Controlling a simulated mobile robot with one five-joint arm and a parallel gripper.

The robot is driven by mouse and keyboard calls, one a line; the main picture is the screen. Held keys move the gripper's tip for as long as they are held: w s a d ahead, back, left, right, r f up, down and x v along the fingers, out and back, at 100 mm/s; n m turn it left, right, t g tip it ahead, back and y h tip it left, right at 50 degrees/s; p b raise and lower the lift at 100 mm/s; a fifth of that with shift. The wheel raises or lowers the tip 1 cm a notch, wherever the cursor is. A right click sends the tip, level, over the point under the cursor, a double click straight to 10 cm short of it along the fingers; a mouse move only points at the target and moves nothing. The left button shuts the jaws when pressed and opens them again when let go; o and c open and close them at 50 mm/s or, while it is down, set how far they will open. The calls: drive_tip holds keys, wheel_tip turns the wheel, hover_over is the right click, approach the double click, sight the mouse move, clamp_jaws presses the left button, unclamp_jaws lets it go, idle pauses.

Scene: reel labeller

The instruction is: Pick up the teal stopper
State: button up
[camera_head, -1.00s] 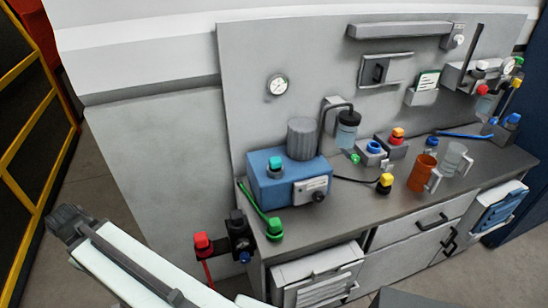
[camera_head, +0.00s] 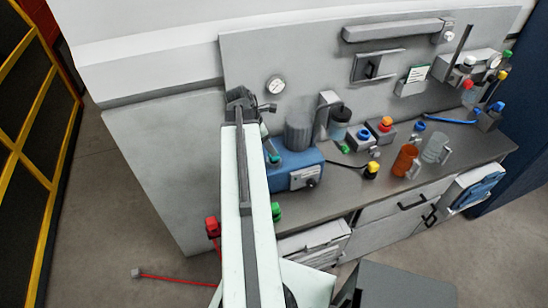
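The blue box (camera_head: 292,171) with a grey cylinder (camera_head: 298,134) on top stands at the left end of the grey bench. The teal stopper (camera_head: 274,158) shows only as a small patch at the box's left side, mostly hidden behind my raised arm. My gripper (camera_head: 264,120) is at the far end of the arm, above and just left of the box, near the back panel. Its fingers are small and partly hidden, so I cannot tell whether they are open or touch the stopper.
A clear bottle (camera_head: 339,122), a yellow-capped plug (camera_head: 372,170), an orange mug (camera_head: 404,160) and a clear mug (camera_head: 435,147) stand right of the box. A green plug (camera_head: 276,211) sits at the bench's front left. A red cable (camera_head: 180,279) lies on the floor.

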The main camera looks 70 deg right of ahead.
sight(274, 159)
drive_tip(key=shift+s+d+f, duration=0.15)
drive_tip(key=shift+f, duration=0.55)
drive_tip(key=shift+r, duration=0.1)
drive_tip(key=b+x, duration=0.5)
drive_tip(key=shift+f, duration=0.3)
drive_tip(key=shift+r, duration=0.2)
clamp_jaws()
